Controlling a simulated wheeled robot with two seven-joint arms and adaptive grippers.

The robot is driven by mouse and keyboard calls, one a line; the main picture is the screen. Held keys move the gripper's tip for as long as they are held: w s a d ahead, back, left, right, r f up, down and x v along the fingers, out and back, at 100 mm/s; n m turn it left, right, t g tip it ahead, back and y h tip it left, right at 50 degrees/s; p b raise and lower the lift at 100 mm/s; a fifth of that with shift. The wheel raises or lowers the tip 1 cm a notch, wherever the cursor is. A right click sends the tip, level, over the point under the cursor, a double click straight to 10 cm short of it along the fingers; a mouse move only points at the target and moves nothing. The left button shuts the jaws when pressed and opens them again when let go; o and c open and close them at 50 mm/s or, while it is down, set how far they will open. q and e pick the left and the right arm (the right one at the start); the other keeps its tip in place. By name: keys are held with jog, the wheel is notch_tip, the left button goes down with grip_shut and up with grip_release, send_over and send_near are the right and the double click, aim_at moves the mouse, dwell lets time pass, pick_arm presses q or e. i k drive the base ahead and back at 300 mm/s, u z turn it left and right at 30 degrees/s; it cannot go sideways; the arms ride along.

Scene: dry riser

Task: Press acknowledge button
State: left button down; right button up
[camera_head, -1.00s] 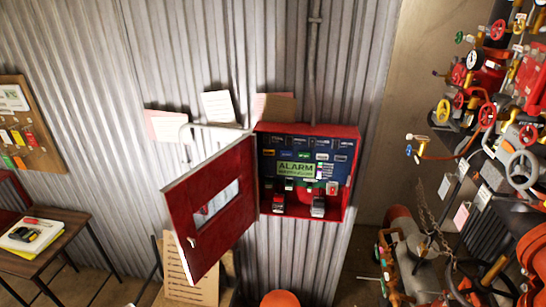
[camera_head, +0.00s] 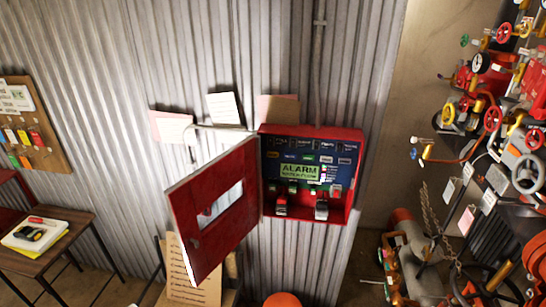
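A red alarm box (camera_head: 352,170) is fixed to the corrugated wall near the middle of the head view. Its red door (camera_head: 213,212) hangs open to the left. Inside is a dark blue panel with a pale green display (camera_head: 299,172) that reads ALARM. Small labels sit above and below the display, and small switches or buttons sit along the lower part. I cannot tell which part is the acknowledge button. Neither of my grippers is in view.
Red pipes and valve wheels (camera_head: 492,118) crowd the right side. A table with a notebook (camera_head: 34,236) stands at the left, below a cork board (camera_head: 42,152). A clipboard-like sheet (camera_head: 194,272) stands below the door. An orange rounded thing (camera_head: 282,299) shows at the bottom.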

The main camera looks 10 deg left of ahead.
aim_at(270, 154)
jog(key=z, duration=2.5)
jog(key=k, duration=1.2)
jog(key=u, duration=1.3)
jog(key=i, duration=0.5)
